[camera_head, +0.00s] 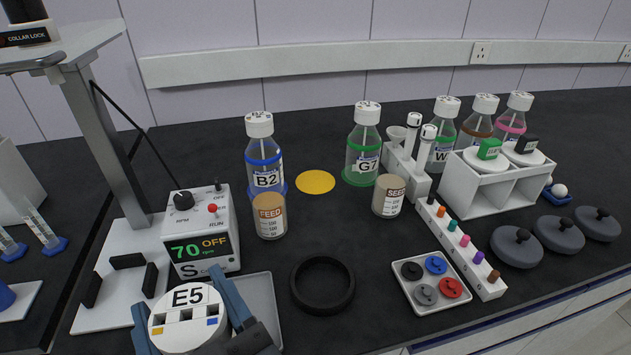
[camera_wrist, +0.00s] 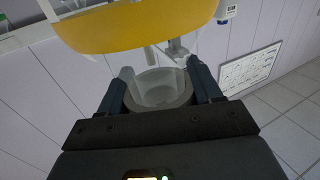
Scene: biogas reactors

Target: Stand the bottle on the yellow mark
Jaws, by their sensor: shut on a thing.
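My gripper (camera_head: 190,312) is low at the left in the head view, its blue fingers shut around a round white-topped thing marked E5 (camera_head: 190,297). In the wrist view a grey round body (camera_wrist: 160,90) shows between the fingers; I cannot tell whether it is a bottle. The yellow mark (camera_head: 316,182) is a flat, bare disc on the black bench. Bottle B2 (camera_head: 264,160) stands on a blue disc to its left, and bottle G7 (camera_head: 363,150) on a green disc to its right. Several white-capped bottles (camera_head: 476,125) stand behind the white rack.
Two SEED jars, one left (camera_head: 269,216) and one right (camera_head: 388,196), stand in front of the mark. A black ring (camera_head: 322,285) lies nearer, beside a grey tray (camera_head: 262,297). A stirrer box (camera_head: 202,240) stands left. A white rack (camera_head: 470,190) is right. A yellow piece (camera_wrist: 135,28) crosses the wrist view.

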